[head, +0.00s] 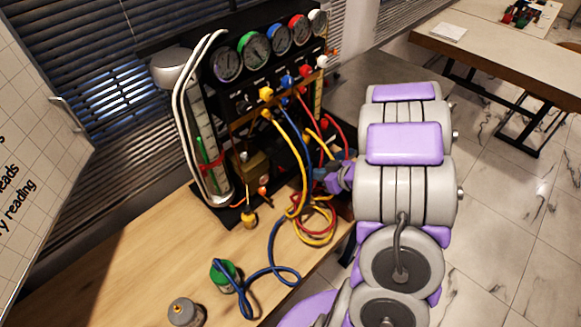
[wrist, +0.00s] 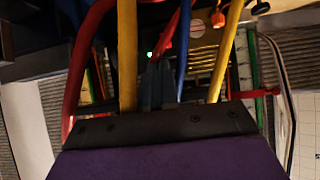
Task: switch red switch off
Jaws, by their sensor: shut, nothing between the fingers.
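The gauge rig (head: 250,105) stands on the wooden table, with a row of round gauges on top and coloured valve knobs below. A red knob (head: 305,70) sits under the gauges. I cannot make out for sure which part is the red switch; my arm and the hoses may hide it. My gripper (head: 322,182) is low at the rig's right front, close to the hoses. In the wrist view my gripper (wrist: 158,85) is shut and empty, pointing into the rig between hoses. A small green light (wrist: 150,54) shows just beyond the fingertips.
Yellow hoses (wrist: 128,50), a red hose (wrist: 82,65) and a blue hose (wrist: 184,45) hang around my fingers. Coiled hoses (head: 318,225) lie on the wooden table (head: 130,270). A green canister (head: 222,272) and a grey canister (head: 185,312) stand at the front.

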